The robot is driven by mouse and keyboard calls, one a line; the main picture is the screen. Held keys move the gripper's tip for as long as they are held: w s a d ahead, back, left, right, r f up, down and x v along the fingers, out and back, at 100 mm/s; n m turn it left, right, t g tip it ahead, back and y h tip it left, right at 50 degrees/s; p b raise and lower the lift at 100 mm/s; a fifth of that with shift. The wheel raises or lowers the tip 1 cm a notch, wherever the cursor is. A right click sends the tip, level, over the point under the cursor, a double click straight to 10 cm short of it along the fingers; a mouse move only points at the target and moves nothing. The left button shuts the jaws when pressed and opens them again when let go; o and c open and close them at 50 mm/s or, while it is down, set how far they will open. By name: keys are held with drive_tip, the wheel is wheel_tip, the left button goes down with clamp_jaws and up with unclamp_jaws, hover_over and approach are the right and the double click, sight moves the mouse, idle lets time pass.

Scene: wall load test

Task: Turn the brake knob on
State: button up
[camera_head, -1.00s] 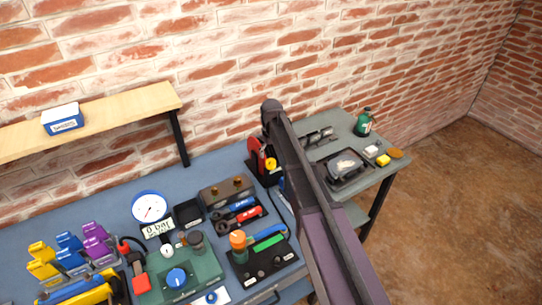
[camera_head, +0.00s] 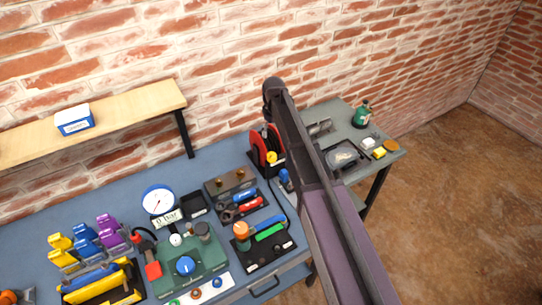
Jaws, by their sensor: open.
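No knob bears a readable brake label, so I cannot tell which one is the brake knob. A red reel (camera_head: 262,146) in a dark stand is at the back right of the blue bench, with a yellow knob (camera_head: 271,158) on its front. A blue knob (camera_head: 185,266) is on a green block (camera_head: 206,256). An orange-brown knob (camera_head: 241,230) stands on a black plate (camera_head: 262,262). My dark arm rises from the bottom right and passes in front of the bench's right end. My gripper is not in view.
A pressure gauge (camera_head: 158,200), a tool holder (camera_head: 236,207) and coloured clamps (camera_head: 107,229) crowd the blue bench (camera_head: 30,215). A wooden shelf (camera_head: 130,105) carries a white-and-blue box (camera_head: 74,118). A grey side table (camera_head: 340,112) with a green bottle (camera_head: 361,114) stands right.

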sight(272, 155)
drive_tip(key=shift+f, duration=0.15)
wheel_tip(272, 155, down, 14)
drive_tip(key=b, duration=1.3)
drive_tip(key=shift+s+a+r+b, duration=0.1)
drive_tip(key=shift+r+b, duration=0.15)
drive_tip(key=shift+b, duration=0.15)
drive_tip(key=c, duration=1.1)
